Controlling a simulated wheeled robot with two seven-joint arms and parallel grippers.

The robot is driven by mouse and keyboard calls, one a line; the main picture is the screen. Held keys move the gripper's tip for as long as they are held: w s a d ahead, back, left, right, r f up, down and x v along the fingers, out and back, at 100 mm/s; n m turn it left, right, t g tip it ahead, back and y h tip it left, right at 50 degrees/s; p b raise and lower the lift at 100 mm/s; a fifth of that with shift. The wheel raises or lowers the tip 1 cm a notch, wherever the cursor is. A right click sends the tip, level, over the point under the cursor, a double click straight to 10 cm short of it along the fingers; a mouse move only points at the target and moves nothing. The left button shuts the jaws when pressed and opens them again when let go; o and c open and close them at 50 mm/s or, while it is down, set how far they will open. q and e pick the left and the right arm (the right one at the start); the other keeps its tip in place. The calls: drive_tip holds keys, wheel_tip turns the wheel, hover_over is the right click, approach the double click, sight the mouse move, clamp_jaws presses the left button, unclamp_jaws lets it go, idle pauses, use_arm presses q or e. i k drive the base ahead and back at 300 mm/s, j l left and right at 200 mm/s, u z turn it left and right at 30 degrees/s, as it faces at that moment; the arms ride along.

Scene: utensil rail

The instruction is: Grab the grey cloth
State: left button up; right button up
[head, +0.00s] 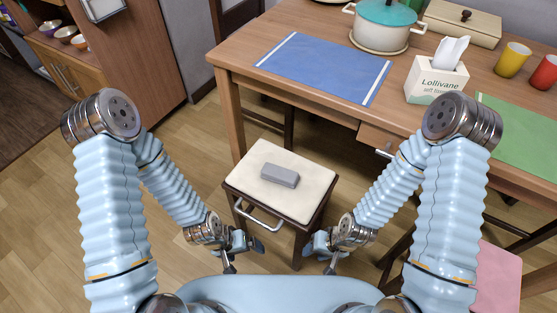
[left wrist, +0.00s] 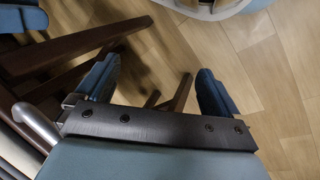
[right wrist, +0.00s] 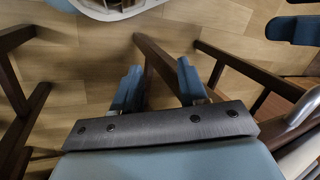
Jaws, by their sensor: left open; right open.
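The grey cloth (head: 280,175) looks like a small folded oblong block. It lies on the cream top of a small dark wooden stool (head: 258,201) with a metal handle at its front. My left gripper (head: 244,257) is open and empty, low in front of the stool and left of its middle. My right gripper (head: 319,257) is open and empty, in front of the stool on the right. The right wrist view shows its fingers (right wrist: 160,88) apart. Neither wrist view shows the cloth.
A wooden table (head: 240,60) stands behind the stool. On it are a blue mat (head: 322,68), a teal-lidded pot (head: 385,28), a tissue box (head: 433,82) and cups (head: 512,60). A pink-seated chair (head: 497,280) is at right. Floor left of the stool is clear.

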sight(283, 176)
drive_tip(key=k+j+z, duration=0.15)
drive_tip(key=k, duration=0.35)
drive_tip(key=j+z, duration=0.4)
drive_tip(key=k+j+z, duration=0.1)
drive_tip(key=j+z, duration=0.25)
drive_tip(key=j, duration=0.25)
